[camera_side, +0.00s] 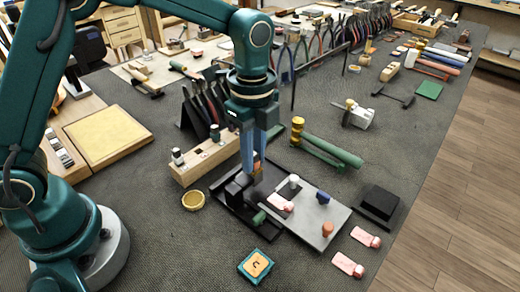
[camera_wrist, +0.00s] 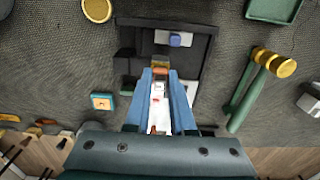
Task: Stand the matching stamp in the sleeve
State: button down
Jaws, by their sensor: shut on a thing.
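My gripper (camera_side: 254,178) points down over the black tray (camera_side: 238,222), its blue fingers shut on a small stamp. The stamp's brown-orange end (camera_wrist: 161,64) shows at the fingertips in the wrist view; its mark is hidden. A dark block (camera_side: 238,190), perhaps the sleeve, stands in the tray just left of the fingertips in the side view. I cannot tell whether the stamp touches it. Beside the tray, a grey plate (camera_side: 312,222) bears a blue piece (camera_side: 322,198), an orange piece (camera_side: 327,229) and a pale cylinder (camera_side: 293,181). A teal tile (camera_side: 257,266) carries a dark curved mark on orange.
Green-handled hammers (camera_side: 330,150) lie behind the plate. A black block (camera_side: 379,202) and pink pieces (camera_side: 347,265) lie right. The mat's front is mostly clear.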

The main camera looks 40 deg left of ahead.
jog(key=shift+f, duration=0.3)
jog(key=c, duration=0.7)
grip_release()
jog(key=shift+r, duration=2.55)
jog(key=s+a+r+n+t, duration=0.45)
jog(key=s+r, duration=0.25)
jog(key=r, duration=0.2)
jog(key=s+a+f+n, duration=0.1)
jog(key=s+n, duration=0.1)
jog(key=n, duration=0.2)
jog(key=s+a+f+n, duration=0.1)
jog(key=s+f+n, duration=0.1)
jog(key=n, duration=0.3)
jog(key=s+a+f+n+t, duration=0.1)
jog(key=s+f+n, duration=0.1)
jog(key=s+n, duration=0.1)
jog(key=shift+s+n, duration=0.1)
jog(key=shift+n, duration=0.65)
